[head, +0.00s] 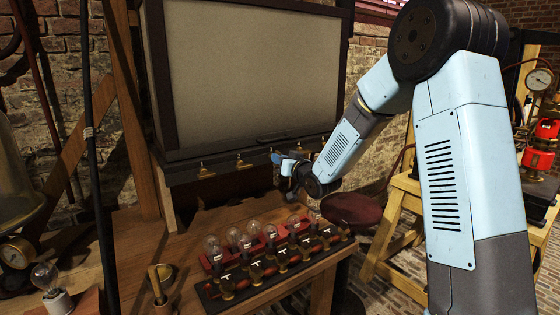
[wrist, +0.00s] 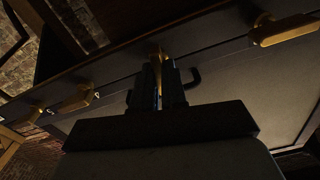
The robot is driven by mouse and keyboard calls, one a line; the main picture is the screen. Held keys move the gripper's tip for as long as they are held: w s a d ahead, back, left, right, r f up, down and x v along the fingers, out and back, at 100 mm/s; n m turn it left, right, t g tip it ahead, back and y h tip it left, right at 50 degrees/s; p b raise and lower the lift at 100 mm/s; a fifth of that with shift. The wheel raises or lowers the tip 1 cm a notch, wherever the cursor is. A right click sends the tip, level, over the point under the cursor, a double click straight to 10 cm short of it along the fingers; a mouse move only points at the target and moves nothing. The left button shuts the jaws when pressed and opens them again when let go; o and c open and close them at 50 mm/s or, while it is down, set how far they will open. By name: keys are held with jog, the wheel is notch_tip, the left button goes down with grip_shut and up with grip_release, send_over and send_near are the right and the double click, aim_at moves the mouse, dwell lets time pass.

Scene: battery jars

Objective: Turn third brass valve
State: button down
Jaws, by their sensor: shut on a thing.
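A row of small brass valves runs along the dark ledge (head: 220,176) under the large pale panel. In the head view, two of them, the first brass valve (head: 204,170) and the second brass valve (head: 241,163), show to the left of my gripper (head: 280,162). In the wrist view, my gripper (wrist: 159,88) is shut on a brass valve (wrist: 157,57), whose brass shows between the dark fingers. Other brass valves show there at the right (wrist: 285,29) and the left (wrist: 78,99). The held valve is mostly hidden by the fingers.
Below the ledge, glass bulbs (head: 233,237) stand in a red rack on the wooden bench (head: 135,240), beside a dark rack (head: 232,293). A dark hook (wrist: 193,78) sits close to my fingers. A dark red round seat (head: 350,209) stands below my forearm.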

jog(key=shift+w+d+f+m, duration=0.1)
jog(key=shift+d+m, duration=0.05)
jog(key=shift+m, duration=2.45)
jog(key=shift+w+d+r+m, duration=0.1)
jog(key=shift+m, duration=2.5)
jog(key=shift+w+d+f+m, duration=0.1)
jog(key=shift+d+m, duration=0.05)
jog(key=shift+m, duration=2.45)
jog(key=c, duration=1.4)
grip_release()
jog(key=shift+w+f, duration=0.1)
jog(key=shift+f, duration=0.05)
jog(key=shift+o, duration=1.1)
jog(key=shift+a, duration=0.15)
jog(key=v, duration=1.4)
